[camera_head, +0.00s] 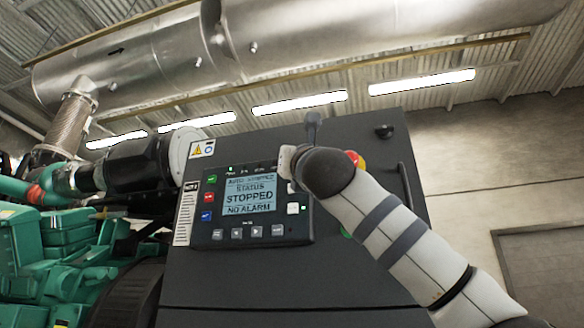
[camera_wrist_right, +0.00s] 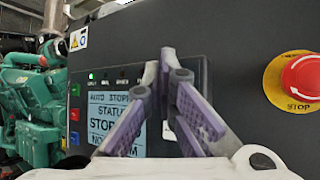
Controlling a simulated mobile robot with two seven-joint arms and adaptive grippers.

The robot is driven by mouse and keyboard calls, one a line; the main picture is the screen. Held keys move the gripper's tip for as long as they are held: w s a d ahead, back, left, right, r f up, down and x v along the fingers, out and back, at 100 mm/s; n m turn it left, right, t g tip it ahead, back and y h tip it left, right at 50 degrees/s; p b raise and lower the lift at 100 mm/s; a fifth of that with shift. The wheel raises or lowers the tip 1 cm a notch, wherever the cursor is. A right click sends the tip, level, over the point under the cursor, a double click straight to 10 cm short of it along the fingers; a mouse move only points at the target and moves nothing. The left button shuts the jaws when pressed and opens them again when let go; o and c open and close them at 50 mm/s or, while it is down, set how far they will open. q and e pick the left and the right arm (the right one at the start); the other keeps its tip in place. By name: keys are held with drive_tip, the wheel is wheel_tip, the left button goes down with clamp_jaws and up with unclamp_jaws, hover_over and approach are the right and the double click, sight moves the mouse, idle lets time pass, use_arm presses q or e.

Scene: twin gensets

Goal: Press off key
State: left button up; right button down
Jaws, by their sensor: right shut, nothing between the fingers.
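The control panel (camera_head: 262,233) is a dark unit on the grey cabinet. Its lit display (camera_head: 249,195) reads "STOPPED" and "NO ALARM". Green (camera_head: 211,180), red (camera_head: 209,197) and blue (camera_head: 207,215) keys run down its left side. I cannot read which key is the off key. A light key (camera_head: 293,208) shows on the right side; my arm hides others near it. My right gripper (camera_head: 288,162) is shut and empty at the panel's upper right. In the wrist view its fingers (camera_wrist_right: 168,62) cover part of the display; contact cannot be told. My left gripper is not in view.
A red emergency stop button (camera_wrist_right: 300,77) on a yellow base sits to the panel's right, partly behind my arm in the head view. A green engine (camera_head: 65,235) stands left of the cabinet (camera_head: 270,290). A large silver duct (camera_head: 280,35) runs overhead.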

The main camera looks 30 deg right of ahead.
drive_tip(key=shift+w+d, duration=0.35)
idle(0.6)
drive_tip(key=shift+s+a, duration=0.6)
drive_tip(key=shift+a, duration=0.05)
drive_tip(key=shift+a, duration=0.1)
drive_tip(key=s+a, duration=0.4)
drive_tip(key=shift+a, duration=0.2)
idle(0.4)
